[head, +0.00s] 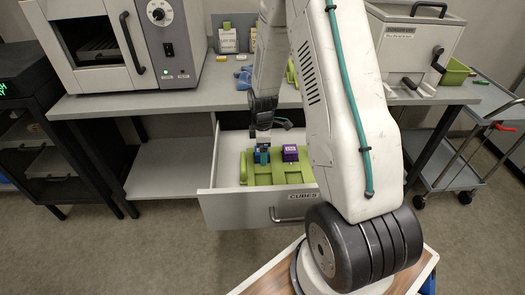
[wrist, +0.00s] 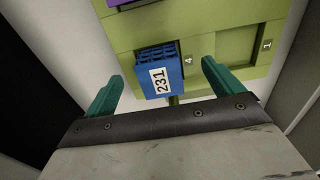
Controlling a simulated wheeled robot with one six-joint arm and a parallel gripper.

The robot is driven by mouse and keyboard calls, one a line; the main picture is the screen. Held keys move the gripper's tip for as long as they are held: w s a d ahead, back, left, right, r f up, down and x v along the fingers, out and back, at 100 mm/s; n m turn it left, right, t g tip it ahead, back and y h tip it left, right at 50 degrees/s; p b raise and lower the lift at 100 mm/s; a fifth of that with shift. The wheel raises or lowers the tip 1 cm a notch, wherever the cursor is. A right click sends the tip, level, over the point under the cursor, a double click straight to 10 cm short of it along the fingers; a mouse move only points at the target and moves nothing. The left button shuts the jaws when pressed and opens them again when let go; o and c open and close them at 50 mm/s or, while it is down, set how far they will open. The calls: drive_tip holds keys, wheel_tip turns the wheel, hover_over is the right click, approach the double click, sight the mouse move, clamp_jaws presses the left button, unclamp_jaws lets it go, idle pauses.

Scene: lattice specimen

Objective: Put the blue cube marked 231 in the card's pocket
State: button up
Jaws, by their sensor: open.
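The blue cube marked 231 (wrist: 158,78) sits in a green tray (wrist: 225,43) beside the number 4. Its gridded top and white label face my wrist camera. My gripper (wrist: 162,72) is open, with one teal finger on each side of the cube and a gap on both sides. In the head view my gripper (head: 263,157) is low over the tray in the open drawer, largely covering the cube. Two small cards (head: 228,40) stand at the back of the bench; their print and any pocket are too small to make out.
A purple cube (head: 291,153) sits in the tray to the right. The drawer marked CUBES (head: 240,207) is pulled out, its walls around my gripper. An oven-like machine (head: 150,40) stands on the bench at left; blue and green items lie near the cards.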

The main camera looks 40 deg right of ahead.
drive_tip(key=shift+r, duration=1.9)
wheel_tip(320, 180, up, 8)
drive_tip(key=shift+f, duration=0.1)
idle(0.5)
